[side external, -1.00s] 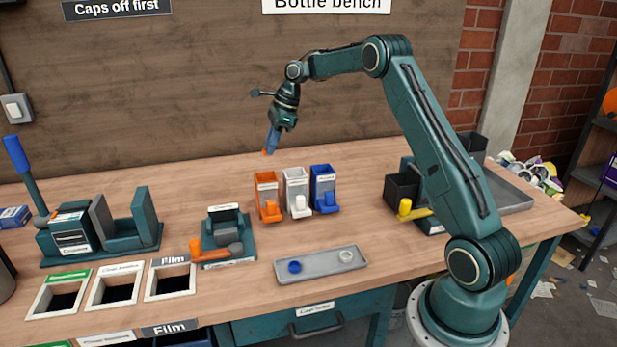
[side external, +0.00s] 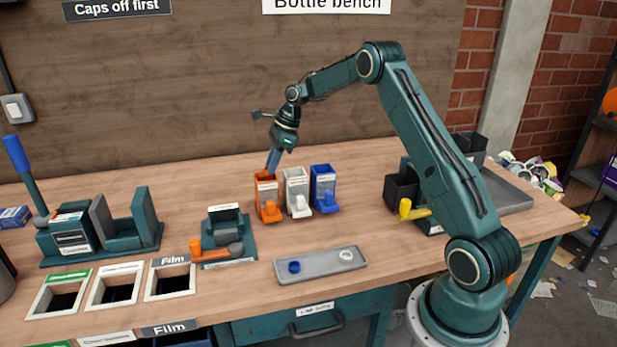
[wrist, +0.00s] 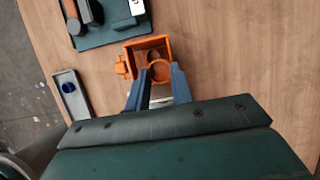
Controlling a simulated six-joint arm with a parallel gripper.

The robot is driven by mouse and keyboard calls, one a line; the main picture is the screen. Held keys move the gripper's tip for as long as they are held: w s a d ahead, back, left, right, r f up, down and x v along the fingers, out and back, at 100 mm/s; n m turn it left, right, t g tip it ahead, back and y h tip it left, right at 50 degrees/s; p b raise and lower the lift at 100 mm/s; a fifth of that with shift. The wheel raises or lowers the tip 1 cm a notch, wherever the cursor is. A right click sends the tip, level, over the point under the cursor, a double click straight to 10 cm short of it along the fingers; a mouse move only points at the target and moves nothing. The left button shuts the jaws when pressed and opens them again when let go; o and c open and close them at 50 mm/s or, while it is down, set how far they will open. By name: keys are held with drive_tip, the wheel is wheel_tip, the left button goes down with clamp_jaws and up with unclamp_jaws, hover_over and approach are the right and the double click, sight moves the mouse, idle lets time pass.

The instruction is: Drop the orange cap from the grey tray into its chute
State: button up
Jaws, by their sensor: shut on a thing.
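The orange chute (side external: 266,190) stands at the left of the row of three, and its open top shows in the wrist view (wrist: 131,49). My gripper (side external: 270,170) points down at the top of this chute. In the wrist view my gripper (wrist: 160,76) is shut on the orange cap (wrist: 159,74), which lies over the chute's opening. The side view does not clearly show the cap. The grey tray (side external: 320,269) near the front edge holds a blue cap (side external: 294,267) and a white cap (side external: 346,256).
The white chute (side external: 296,187) and the blue chute (side external: 323,185) stand close beside the orange one. A teal fixture with an orange handle (side external: 208,247) is to the left. Black bins (side external: 402,190) stand to the right. Bare wood lies behind the chutes.

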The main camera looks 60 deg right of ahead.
drive_tip(key=shift+f, duration=0.1)
drive_tip(key=o, duration=1)
drive_tip(key=shift+v, duration=6.95)
drive_tip(key=shift+a, duration=0.15)
